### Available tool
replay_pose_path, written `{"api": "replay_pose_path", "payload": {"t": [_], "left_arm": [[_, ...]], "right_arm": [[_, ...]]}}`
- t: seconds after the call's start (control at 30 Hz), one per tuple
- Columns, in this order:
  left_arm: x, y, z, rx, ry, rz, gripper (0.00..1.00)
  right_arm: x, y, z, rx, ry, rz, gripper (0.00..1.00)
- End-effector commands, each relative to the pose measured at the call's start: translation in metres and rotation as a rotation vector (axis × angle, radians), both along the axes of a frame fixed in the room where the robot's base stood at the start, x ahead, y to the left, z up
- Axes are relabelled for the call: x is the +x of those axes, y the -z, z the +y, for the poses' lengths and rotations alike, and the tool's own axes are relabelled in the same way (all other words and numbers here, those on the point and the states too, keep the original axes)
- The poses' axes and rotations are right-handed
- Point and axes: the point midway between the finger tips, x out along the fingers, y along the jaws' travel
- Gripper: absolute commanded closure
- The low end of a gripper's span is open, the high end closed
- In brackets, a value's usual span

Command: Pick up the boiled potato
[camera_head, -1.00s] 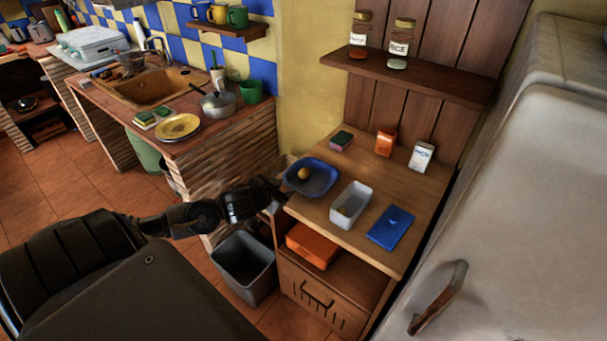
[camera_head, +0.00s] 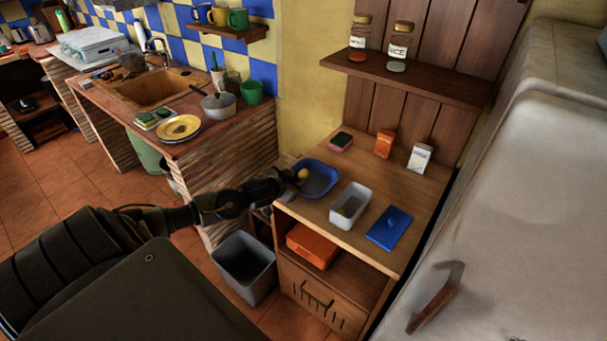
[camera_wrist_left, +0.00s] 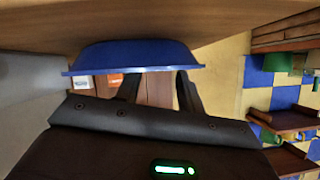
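The boiled potato (camera_head: 303,174) is small and yellowish-brown. In the head view it shows at the left side of the blue bowl (camera_head: 322,190), right at the tip of my left gripper (camera_head: 297,178). In the left wrist view, the picture is upside down and the blue bowl (camera_wrist_left: 135,55) hides the fingertips and the potato. The two dark fingers of the left gripper (camera_wrist_left: 160,80) stand apart there with a clear gap, so it looks open. I cannot see whether the fingers touch the potato. My right gripper is in neither view.
On the wooden counter, a white container (camera_head: 350,206) and a blue lid (camera_head: 389,228) lie right of the bowl. A sponge (camera_head: 341,141), an orange box (camera_head: 384,143) and a white box (camera_head: 420,157) stand behind. A grey bin (camera_head: 244,268) is on the floor below.

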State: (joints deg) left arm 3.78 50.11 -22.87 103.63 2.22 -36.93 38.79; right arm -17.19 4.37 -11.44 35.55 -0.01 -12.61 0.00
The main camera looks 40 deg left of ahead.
Motion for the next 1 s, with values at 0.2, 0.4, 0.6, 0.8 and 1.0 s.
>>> {"api": "replay_pose_path", "payload": {"t": [0.2,0.4,0.6,0.8,1.0], "left_arm": [[0.025,0.012,0.003,-0.001,-0.002,-0.001,0.62],[0.03,0.017,0.004,0.002,0.0,0.002,0.62],[0.029,0.019,0.004,0.001,0.0,0.005,0.71],[0.029,0.02,0.005,0.002,-0.001,0.008,0.9],[0.028,0.019,0.005,0.003,-0.002,0.01,0.9]], "right_arm": [[0.0,-0.008,-0.003,-0.003,-0.001,0.0,0.36],[0.0,-0.008,-0.005,-0.005,-0.002,0.001,0.36],[0.0,-0.008,-0.006,-0.007,-0.002,0.001,0.36],[0.0,-0.008,-0.005,-0.007,-0.002,0.001,0.36],[0.0,-0.008,-0.005,-0.006,-0.002,0.001,0.36]]}}
